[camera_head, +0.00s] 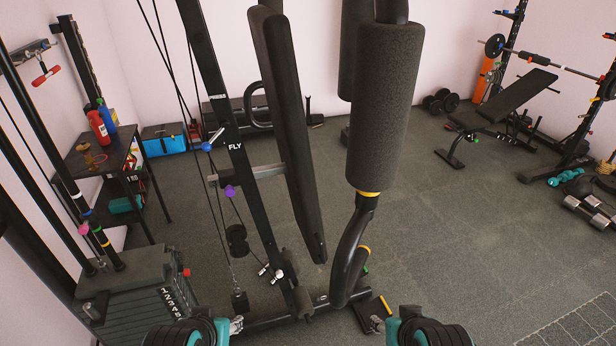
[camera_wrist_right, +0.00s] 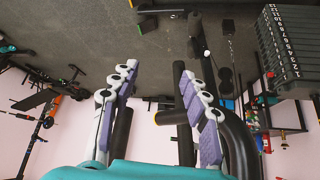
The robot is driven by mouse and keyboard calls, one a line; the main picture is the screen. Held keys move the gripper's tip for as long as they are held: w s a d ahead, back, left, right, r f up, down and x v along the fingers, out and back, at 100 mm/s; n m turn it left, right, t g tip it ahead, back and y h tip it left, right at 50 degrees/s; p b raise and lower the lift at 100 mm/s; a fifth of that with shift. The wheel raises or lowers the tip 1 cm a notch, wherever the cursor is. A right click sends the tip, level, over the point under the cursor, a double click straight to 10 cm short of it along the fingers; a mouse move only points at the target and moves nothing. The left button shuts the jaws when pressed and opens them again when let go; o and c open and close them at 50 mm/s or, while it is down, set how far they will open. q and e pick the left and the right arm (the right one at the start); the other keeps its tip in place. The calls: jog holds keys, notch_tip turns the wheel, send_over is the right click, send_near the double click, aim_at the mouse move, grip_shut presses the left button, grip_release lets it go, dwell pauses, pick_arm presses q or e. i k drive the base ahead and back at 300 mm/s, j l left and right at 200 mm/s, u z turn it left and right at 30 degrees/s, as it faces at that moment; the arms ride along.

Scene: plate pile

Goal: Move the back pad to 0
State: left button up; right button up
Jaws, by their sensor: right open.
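The back pad (camera_head: 292,130) is a long, narrow black pad, seen nearly edge-on, leaning upright in the middle of the head view. It stands beside the black frame post marked FLY (camera_head: 228,130). A grey bar (camera_head: 258,172) with a purple knob (camera_head: 229,191) at the post runs toward the pad. A blue knob (camera_head: 207,146) sits higher on the post. My right gripper (camera_wrist_right: 157,82) is open and empty in the wrist view.
A thick black roller arm (camera_head: 383,105) with a yellow ring hangs right of the pad, its curved handle (camera_head: 346,262) below. The weight stack (camera_head: 140,290) stands at lower left. Cables run beside the post. A bench (camera_head: 505,100) and dumbbells (camera_head: 590,213) are at right. Open floor (camera_head: 450,240) lies between.

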aim_at(271, 29)
jog(key=l+u, duration=0.75)
jog(key=l, duration=0.3)
jog(key=i+l+u, duration=0.1)
jog(key=l+u, duration=0.3)
jog(key=j, duration=0.1)
